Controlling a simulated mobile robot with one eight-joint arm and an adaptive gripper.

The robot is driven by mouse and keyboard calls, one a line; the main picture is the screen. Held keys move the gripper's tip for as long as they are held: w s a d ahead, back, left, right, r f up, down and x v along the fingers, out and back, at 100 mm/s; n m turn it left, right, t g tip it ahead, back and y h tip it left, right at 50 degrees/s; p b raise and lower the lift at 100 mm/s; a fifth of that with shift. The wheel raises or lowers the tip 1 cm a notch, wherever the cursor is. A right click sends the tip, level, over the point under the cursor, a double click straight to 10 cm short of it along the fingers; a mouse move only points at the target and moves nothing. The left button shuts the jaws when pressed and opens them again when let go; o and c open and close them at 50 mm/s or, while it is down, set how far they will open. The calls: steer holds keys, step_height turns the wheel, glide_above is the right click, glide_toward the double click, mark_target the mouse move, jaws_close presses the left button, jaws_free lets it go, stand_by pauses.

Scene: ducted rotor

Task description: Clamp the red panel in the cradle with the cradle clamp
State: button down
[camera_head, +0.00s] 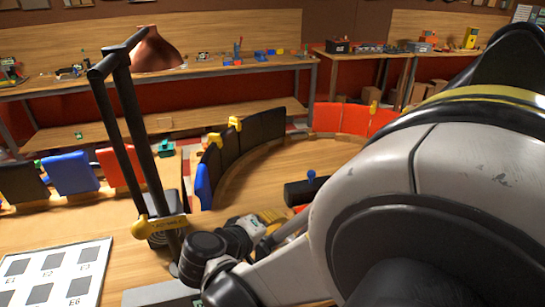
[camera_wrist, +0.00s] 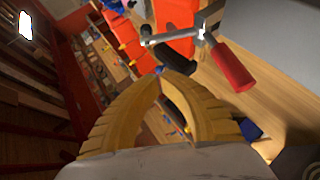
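A red panel (camera_wrist: 176,22) lies at the top of the wrist view. A clamp with a red handle (camera_wrist: 231,66) and a metal arm (camera_wrist: 175,38) stands beside it, the arm reaching across the panel's near end. I cannot tell whether the arm presses on the panel. My gripper (camera_wrist: 163,79) has yellow fingers whose tips come together, with nothing seen held between them. It is apart from the red handle, below and left of it in the wrist view. In the head view my arm hides most of the cradle area; a bit of red shows beside my gripper (camera_head: 268,217).
A curved row of black panels (camera_head: 240,140) and red panels (camera_head: 340,117) with yellow clips stands on the table. More panels, including a blue one (camera_head: 71,173), stand at the left. A dark upright frame (camera_head: 140,140) rises left of my arm, above a labelled board (camera_head: 55,272).

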steer(key=w+d+f, duration=0.1)
steer(key=w+d+f+b, duration=0.1)
steer(key=d, duration=0.1)
steer(key=w+d+f+b, duration=0.1)
steer(key=d, duration=0.1)
steer(key=shift+w+d+f, duration=0.1)
steer(key=shift+w+f, duration=0.25)
steer(key=shift+w, duration=0.05)
steer(key=shift+d+f, duration=0.2)
steer(key=shift+d, duration=0.25)
